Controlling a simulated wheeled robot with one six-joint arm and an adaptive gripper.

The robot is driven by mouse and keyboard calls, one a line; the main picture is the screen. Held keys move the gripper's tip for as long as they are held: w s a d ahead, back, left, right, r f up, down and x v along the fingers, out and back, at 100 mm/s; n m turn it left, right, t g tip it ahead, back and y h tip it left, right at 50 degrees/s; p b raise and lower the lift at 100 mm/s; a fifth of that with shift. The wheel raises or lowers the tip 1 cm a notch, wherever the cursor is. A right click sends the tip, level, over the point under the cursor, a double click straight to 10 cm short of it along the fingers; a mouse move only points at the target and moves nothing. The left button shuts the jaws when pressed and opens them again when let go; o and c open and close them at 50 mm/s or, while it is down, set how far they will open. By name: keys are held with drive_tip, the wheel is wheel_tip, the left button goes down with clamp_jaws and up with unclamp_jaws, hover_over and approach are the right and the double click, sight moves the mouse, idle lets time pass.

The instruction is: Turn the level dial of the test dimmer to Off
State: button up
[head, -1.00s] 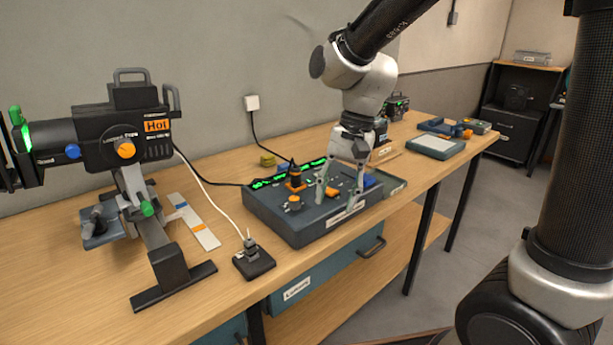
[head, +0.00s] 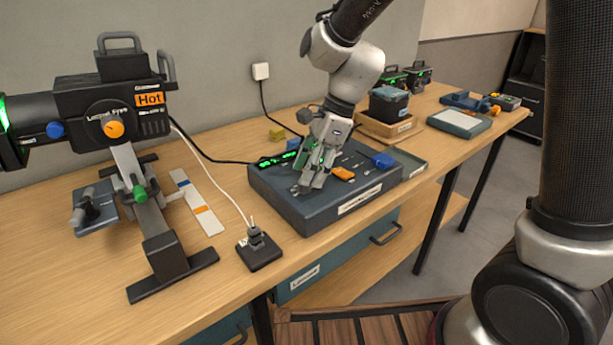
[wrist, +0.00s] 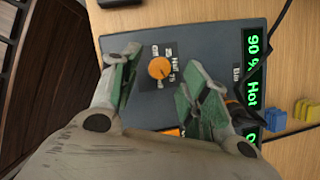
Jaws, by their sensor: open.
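The dimmer is a dark grey-blue console (head: 318,213) on the bench, with a green lit display that reads "90 % Hot" in the wrist view (wrist: 254,70). An orange round dial (wrist: 159,67) sits on a dark label plate with "Off", "Half" and other marks. Which mark it points at is too small to tell. My gripper (head: 308,185) is over the console's left part and hides this dial in the head view. In the wrist view my gripper (wrist: 162,73) is open, with one green-padded finger on each side of the dial; contact cannot be told.
A black lamp marked "Hot" (head: 125,120) stands at the left. A small black switch box (head: 259,250) with a white cable lies left of the console. Orange and blue parts sit on the console's right half. A wooden tray (head: 385,128) stands behind it.

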drive_tip(key=shift+x, duration=1.2)
drive_tip(key=shift+c, duration=0.5)
drive_tip(key=c, duration=0.9)
